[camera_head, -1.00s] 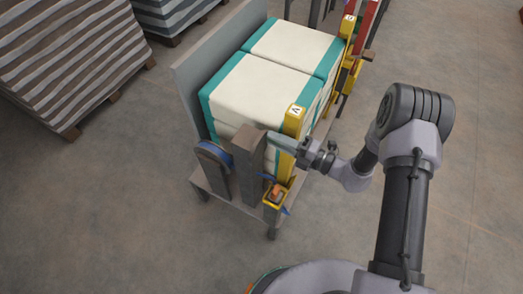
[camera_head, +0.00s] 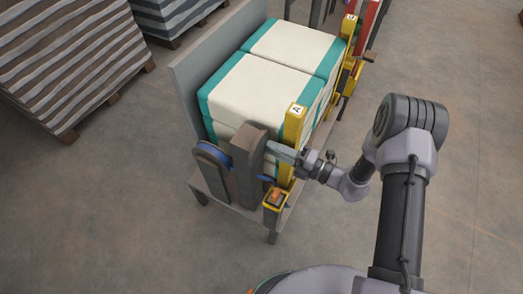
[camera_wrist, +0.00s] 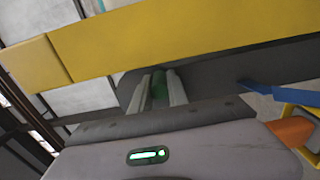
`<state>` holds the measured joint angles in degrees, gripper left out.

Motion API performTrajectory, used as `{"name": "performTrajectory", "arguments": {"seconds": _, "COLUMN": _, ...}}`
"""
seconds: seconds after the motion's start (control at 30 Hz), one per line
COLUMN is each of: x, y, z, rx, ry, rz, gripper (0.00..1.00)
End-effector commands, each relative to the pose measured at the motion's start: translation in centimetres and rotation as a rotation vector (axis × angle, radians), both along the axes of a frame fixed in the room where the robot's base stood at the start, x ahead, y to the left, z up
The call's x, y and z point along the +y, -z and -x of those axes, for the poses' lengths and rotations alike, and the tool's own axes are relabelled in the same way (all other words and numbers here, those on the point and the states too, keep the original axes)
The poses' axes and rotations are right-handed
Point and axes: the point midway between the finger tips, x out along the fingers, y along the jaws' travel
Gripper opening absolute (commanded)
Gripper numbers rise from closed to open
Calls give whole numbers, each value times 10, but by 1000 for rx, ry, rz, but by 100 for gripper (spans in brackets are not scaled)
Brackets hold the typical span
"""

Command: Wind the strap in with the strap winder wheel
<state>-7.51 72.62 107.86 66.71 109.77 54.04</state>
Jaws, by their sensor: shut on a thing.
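My gripper (camera_head: 281,152) is beside the dark grey post (camera_head: 247,165) at the near end of the sack stand. In the wrist view its two pale fingers (camera_wrist: 161,88) are close together on a green piece (camera_wrist: 160,82), most of which is hidden. I cannot tell whether this piece belongs to the winder wheel. A blue strap (camera_head: 211,151) runs over a grey rounded housing left of the post. A blue piece (camera_head: 266,179) sticks out right of the post and shows in the wrist view (camera_wrist: 280,96).
White sacks with teal ends (camera_head: 262,88) fill the stand. A yellow upright (camera_head: 294,128) stands close behind my gripper. A yellow bracket with an orange part (camera_head: 275,198) sits below it. Striped pallet stacks (camera_head: 70,55) stand left. The floor in front is clear.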

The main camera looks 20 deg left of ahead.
Motion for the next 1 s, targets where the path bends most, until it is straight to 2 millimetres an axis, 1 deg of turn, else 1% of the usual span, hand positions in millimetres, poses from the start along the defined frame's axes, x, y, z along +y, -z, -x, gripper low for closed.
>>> {"name": "performTrajectory", "arguments": {"seconds": 0.03, "x": 1, "y": 5, "z": 3, "rx": -1, "ry": -1, "rz": 3, "gripper": 0}}
{"name": "performTrajectory", "arguments": {"seconds": 0.2, "x": 2, "y": 16, "z": 17, "rx": 2, "ry": -3, "rz": 4, "gripper": 0}}
{"name": "performTrajectory", "arguments": {"seconds": 0.47, "x": 2, "y": 16, "z": 19, "rx": 1, "ry": -4, "rz": 5, "gripper": 0}}
{"name": "performTrajectory", "arguments": {"seconds": 0.57, "x": 3, "y": 17, "z": 24, "rx": 1, "ry": -5, "rz": 6, "gripper": 0}}
{"name": "performTrajectory", "arguments": {"seconds": 0.73, "x": 4, "y": 19, "z": 39, "rx": 2, "ry": -6, "rz": 5, "gripper": 0}}
{"name": "performTrajectory", "arguments": {"seconds": 0.9, "x": 4, "y": 20, "z": 41, "rx": 1, "ry": -7, "rz": 6, "gripper": 0}}
{"name": "performTrajectory", "arguments": {"seconds": 0.93, "x": 4, "y": 20, "z": 41, "rx": 1, "ry": -8, "rz": 6, "gripper": 24}}
{"name": "performTrajectory", "arguments": {"seconds": 1.0, "x": 4, "y": 20, "z": 41, "rx": 2, "ry": -8, "rz": 6, "gripper": 38}}
